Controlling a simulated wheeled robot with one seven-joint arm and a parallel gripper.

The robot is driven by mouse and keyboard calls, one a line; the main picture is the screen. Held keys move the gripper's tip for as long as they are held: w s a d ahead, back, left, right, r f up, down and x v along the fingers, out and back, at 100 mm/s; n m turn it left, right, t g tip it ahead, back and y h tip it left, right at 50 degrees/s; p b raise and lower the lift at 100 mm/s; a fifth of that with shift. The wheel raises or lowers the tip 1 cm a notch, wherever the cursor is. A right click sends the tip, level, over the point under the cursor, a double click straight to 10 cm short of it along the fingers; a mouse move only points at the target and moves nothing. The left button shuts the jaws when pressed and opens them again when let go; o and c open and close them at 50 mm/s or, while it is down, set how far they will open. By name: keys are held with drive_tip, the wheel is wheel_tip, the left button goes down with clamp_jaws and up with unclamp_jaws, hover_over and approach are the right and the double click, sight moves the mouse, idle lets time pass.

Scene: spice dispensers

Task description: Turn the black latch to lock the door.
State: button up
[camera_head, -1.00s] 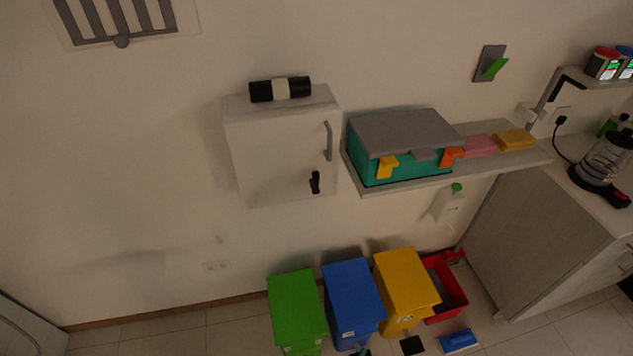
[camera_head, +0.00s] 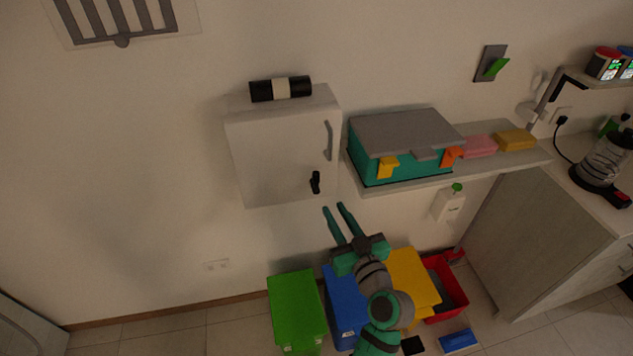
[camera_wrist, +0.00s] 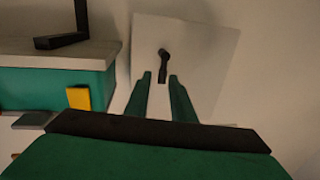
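The black latch (camera_head: 315,182) sits on the lower right of the front door of a white wall cabinet (camera_head: 272,152). It stands roughly upright, with a knob at its top. A grey handle (camera_head: 328,141) is above it on the same door. My gripper (camera_head: 334,208) has two green fingers, spread apart and empty. Its tips are just below and to the right of the latch in the head view. In the wrist view the latch (camera_wrist: 163,64) shows between and beyond the fingers (camera_wrist: 161,78); contact is not visible.
A teal box with a grey lid (camera_head: 405,145) stands on a shelf right of the cabinet. A black and white cylinder (camera_head: 280,89) lies on top of the cabinet. Green (camera_head: 297,310), blue and yellow bins stand below.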

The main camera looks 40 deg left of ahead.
sight(317, 184)
drive_tip(key=shift+n+g+y, duration=0.3)
drive_tip(key=shift+n+g, duration=0.1)
drive_tip(key=shift+n, duration=0.1)
drive_tip(key=x, duration=0.7)
drive_tip(key=r+x, duration=0.1)
drive_tip(key=x, duration=0.3)
drive_tip(key=shift+a, duration=0.3)
clamp_jaws()
drive_tip(key=shift+s, duration=0.1)
